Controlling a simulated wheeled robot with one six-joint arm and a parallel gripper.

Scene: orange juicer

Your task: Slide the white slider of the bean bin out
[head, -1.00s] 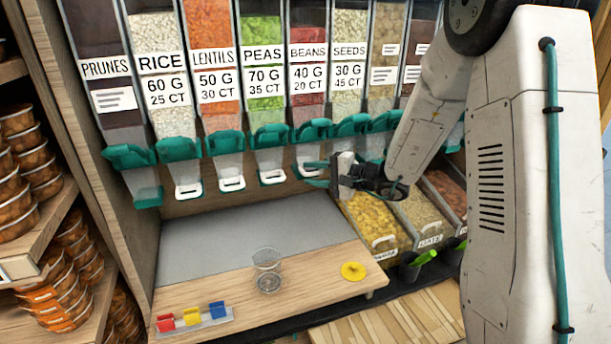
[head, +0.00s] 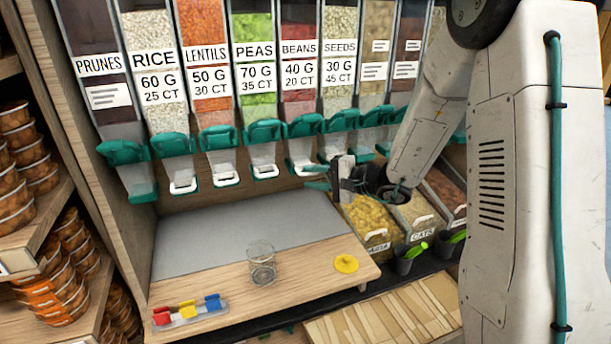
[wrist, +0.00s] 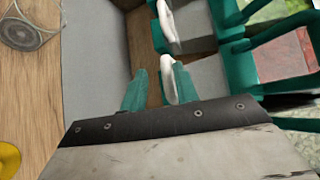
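The bean bin (head: 299,88) is labelled BEANS and hangs in the row of dispensers, with a teal flap and spout at its foot. Its white slider (head: 301,170) sits low under the spout, partly hidden by my gripper in the head view. My gripper (head: 312,177) is at the front of this spout, with its teal fingers pointing left. In the wrist view the fingers (wrist: 160,70) are apart. The white slider's loop (wrist: 168,82) shows between them, close to the right finger; whether it touches is unclear.
The peas slider (wrist: 168,25) is just beyond in the wrist view. Open food bins (head: 372,222) stand below right of my gripper. A glass (head: 261,262) and a yellow disc (head: 346,264) rest on the wooden counter (head: 300,282). The counter's grey back area is clear.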

